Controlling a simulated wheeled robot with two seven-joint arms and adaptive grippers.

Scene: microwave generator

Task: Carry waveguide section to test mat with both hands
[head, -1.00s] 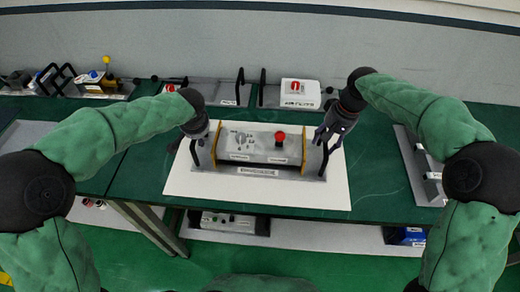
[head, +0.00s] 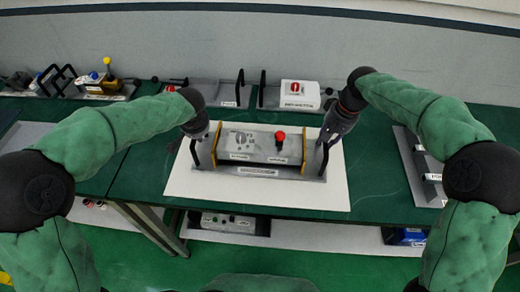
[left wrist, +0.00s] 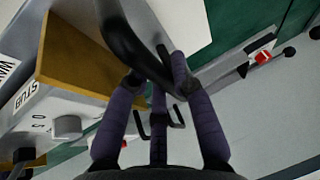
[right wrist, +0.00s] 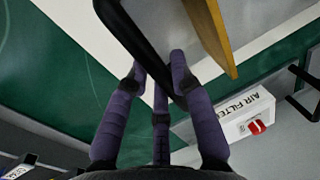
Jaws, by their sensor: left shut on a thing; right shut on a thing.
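The waveguide section (head: 260,143) is a grey box with yellow end flanges, a red button and a black handle at each end. It is at the white test mat (head: 310,198), and a dark band shows under its front edge. My left gripper (head: 196,135) is shut on its left black handle (left wrist: 130,45). My right gripper (head: 328,140) is shut on its right black handle (right wrist: 140,45). Both wrist views show the fingers around a handle beside a yellow flange. The underside of the section is hidden, so its height above the mat is unclear.
Grey trays with handles, one holding a white air filter box (head: 300,94), stand behind the mat. Another grey tray (head: 415,165) lies at the right. Devices with a yellow-topped lever (head: 106,75) stand at the back left. Green table shows on both sides of the mat.

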